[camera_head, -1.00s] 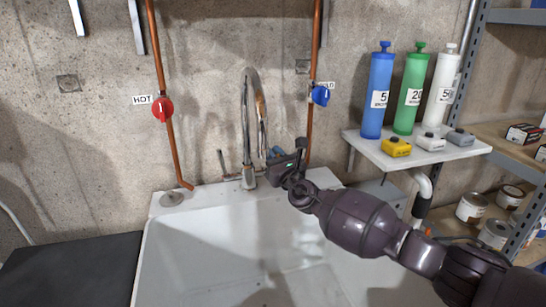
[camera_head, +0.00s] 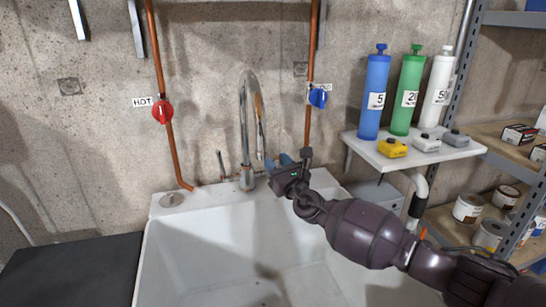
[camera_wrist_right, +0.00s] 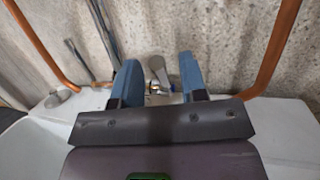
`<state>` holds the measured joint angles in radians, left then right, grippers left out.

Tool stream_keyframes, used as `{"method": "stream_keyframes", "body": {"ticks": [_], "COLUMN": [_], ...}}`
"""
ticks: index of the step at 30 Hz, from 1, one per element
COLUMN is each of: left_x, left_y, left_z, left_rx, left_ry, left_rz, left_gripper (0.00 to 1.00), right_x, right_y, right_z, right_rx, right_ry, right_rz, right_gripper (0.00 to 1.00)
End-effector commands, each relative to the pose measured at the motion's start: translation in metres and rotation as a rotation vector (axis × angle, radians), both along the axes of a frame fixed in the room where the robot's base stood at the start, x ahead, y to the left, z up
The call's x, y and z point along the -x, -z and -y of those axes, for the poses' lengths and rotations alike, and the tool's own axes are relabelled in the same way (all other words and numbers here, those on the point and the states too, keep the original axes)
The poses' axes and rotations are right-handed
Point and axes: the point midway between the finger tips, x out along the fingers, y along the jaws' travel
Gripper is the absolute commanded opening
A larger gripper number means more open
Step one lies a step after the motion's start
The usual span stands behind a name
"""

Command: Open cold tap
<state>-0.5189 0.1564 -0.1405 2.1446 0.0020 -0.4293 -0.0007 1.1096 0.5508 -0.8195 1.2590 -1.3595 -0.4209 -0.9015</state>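The chrome faucet (camera_head: 246,130) stands at the back of the white sink, with a small lever (camera_head: 221,163) on its left. My right gripper (camera_head: 278,160) is just right of the faucet base, its blue fingers pointing at the wall. In the right wrist view the gripper (camera_wrist_right: 158,72) is open. A silver lever handle (camera_wrist_right: 158,69) shows between the fingers, apart from both; I cannot tell how deep it lies. The head view hides this handle behind the gripper. A blue valve knob (camera_head: 318,97), with a partly covered label, sits on the right copper pipe. My left gripper is out of view.
A red knob (camera_head: 162,112) labelled HOT is on the left copper pipe (camera_head: 173,150). The right copper pipe (camera_head: 310,70) runs down close behind my gripper. A white shelf (camera_head: 420,151) with several cylinders is at the right. The sink basin (camera_head: 215,255) is free.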

Motion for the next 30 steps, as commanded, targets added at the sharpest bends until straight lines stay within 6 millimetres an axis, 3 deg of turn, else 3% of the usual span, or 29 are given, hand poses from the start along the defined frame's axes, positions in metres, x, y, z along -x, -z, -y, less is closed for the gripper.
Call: {"method": "stream_keyframes", "body": {"ticks": [6, 15, 30], "left_x": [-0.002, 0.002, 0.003], "left_y": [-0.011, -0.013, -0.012], "left_z": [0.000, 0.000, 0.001], "left_rx": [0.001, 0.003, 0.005], "left_ry": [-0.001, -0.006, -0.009], "left_rz": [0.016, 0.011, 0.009], "left_gripper": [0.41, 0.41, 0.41], "right_x": [0.034, 0.064, 0.069], "right_y": [0.005, 0.015, 0.016], "right_z": [0.016, 0.029, 0.032], "right_rx": [0.001, 0.001, 0.001], "right_ry": [0.000, 0.000, 0.001], "right_rz": [0.004, 0.003, 0.003], "right_gripper": [0.39, 0.39, 0.39]}}
